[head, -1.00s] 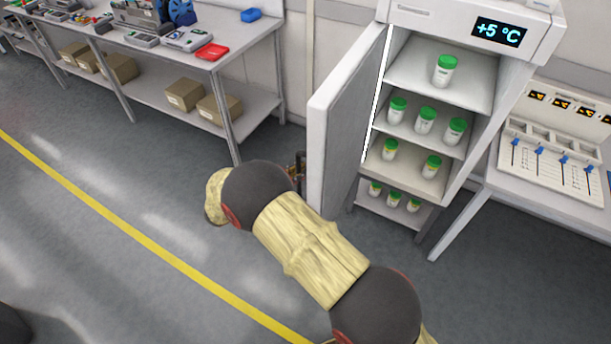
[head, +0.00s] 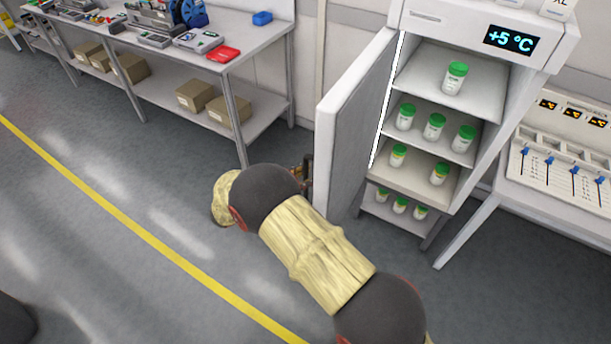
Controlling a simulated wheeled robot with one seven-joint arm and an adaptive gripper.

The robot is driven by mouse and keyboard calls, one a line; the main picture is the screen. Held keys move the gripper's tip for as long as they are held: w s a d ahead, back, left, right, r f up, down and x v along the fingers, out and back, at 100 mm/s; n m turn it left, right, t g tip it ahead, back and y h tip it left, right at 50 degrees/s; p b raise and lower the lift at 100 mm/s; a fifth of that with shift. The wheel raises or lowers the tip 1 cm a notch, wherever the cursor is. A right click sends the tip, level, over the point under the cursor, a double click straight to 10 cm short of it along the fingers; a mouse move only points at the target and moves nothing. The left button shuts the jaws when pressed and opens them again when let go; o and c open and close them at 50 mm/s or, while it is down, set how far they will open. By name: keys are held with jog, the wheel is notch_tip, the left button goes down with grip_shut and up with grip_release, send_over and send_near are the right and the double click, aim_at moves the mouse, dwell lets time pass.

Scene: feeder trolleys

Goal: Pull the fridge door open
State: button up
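The fridge (head: 489,95) stands at the upper right with a +5 °C display. Its door (head: 352,110) is swung wide open to the left, so the shelves are exposed. Several white bottles with green caps stand on the shelves, one of them (head: 455,80) on the top shelf. My gripper (head: 307,178) is at the outer side of the door, near its free edge and low down. It is mostly hidden behind my own arm, and its fingers and any handle between them cannot be made out.
A workbench (head: 240,50) with devices, a red case and boxes on its lower shelf stands at the upper left. A control desk (head: 560,170) with sliders is right of the fridge. The floor with a yellow line (head: 130,225) is clear.

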jog(key=v, duration=1.2)
jog(key=shift+a, duration=0.1)
